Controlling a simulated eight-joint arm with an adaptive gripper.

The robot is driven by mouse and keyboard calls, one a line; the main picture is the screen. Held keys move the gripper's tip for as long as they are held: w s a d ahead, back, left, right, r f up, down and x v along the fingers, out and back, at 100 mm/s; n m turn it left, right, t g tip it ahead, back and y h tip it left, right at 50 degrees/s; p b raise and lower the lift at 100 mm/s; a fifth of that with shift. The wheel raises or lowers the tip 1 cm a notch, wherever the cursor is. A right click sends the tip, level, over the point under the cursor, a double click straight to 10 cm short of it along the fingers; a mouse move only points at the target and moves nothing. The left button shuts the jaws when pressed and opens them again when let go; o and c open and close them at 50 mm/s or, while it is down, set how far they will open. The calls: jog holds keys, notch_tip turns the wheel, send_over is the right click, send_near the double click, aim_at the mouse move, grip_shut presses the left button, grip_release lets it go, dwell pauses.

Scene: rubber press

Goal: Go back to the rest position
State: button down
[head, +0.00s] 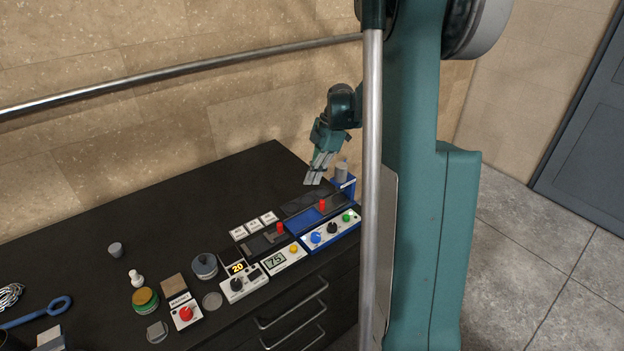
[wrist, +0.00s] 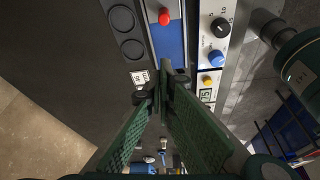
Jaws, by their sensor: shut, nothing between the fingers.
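My gripper (head: 314,181) hangs above the right end of the black counter, near the blue press unit, and touches nothing that I can make out. Its fingers are shut and empty. In the wrist view the two green fingers (wrist: 165,82) meet at their tips, over the counter beside the blue unit. The blue press unit (head: 312,223) has a red knob (head: 322,204) and a control panel (head: 331,232) with blue, black and green knobs. In the wrist view its blue bed (wrist: 170,42) and red knob (wrist: 164,17) lie ahead of the fingertips.
A white box with a display reading 75 (head: 284,259) and a timer reading 20 (head: 242,284) stand left of the press. Several small jars, a blue-handled tool (head: 40,312) and a grey cup (head: 115,249) lie further left. The counter's back middle (head: 190,205) is clear.

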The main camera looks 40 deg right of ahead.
dwell(0.4)
jog(key=s+a+r+m+t+h+b, duration=0.1)
jog(key=s+a+r+m, duration=0.35)
jog(key=a, duration=0.55)
jog(key=s+a+r+m+t+h+b, duration=0.1)
jog(key=s+a+r+m+h+b, duration=0.3)
jog(key=a, duration=0.6)
jog(key=s+a+f+m+t+y, duration=0.1)
jog(key=s+a+m+t, duration=0.3)
jog(key=s+a, duration=0.9)
jog(key=s+m, duration=0.3)
jog(key=s, duration=0.1)
jog(key=shift+f+b, duration=0.3)
